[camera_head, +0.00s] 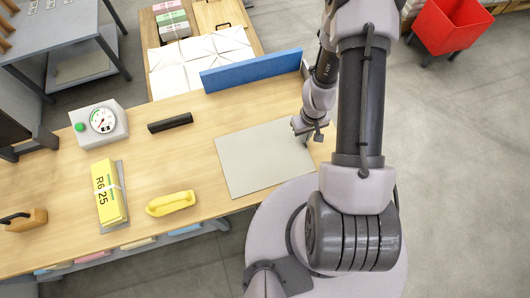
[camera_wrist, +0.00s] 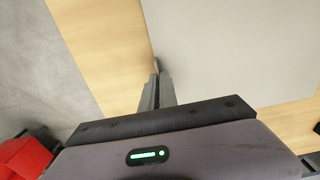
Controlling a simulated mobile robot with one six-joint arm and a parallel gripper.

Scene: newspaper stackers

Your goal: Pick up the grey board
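The grey board (camera_head: 258,160) is a flat, thin, light grey sheet on the wooden table, near its right end. In the wrist view the board (camera_wrist: 235,50) fills the upper right. My gripper (camera_head: 307,137) is at the board's right edge, low over the tabletop. In the wrist view my gripper's fingers (camera_wrist: 156,85) are seen nearly end-on, in line with the board's edge. I cannot tell whether they are apart, together or around the edge. The housing hides the near part of that edge. The board looks flat, with no visible lift.
The table (camera_head: 230,110) also holds a blue upright panel (camera_head: 250,71), a black bar (camera_head: 170,123), a yellow object (camera_head: 170,204), a yellow box (camera_head: 106,190) and a gauge box (camera_head: 100,124). A red bin (camera_head: 450,25) stands on the floor, which is open at right.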

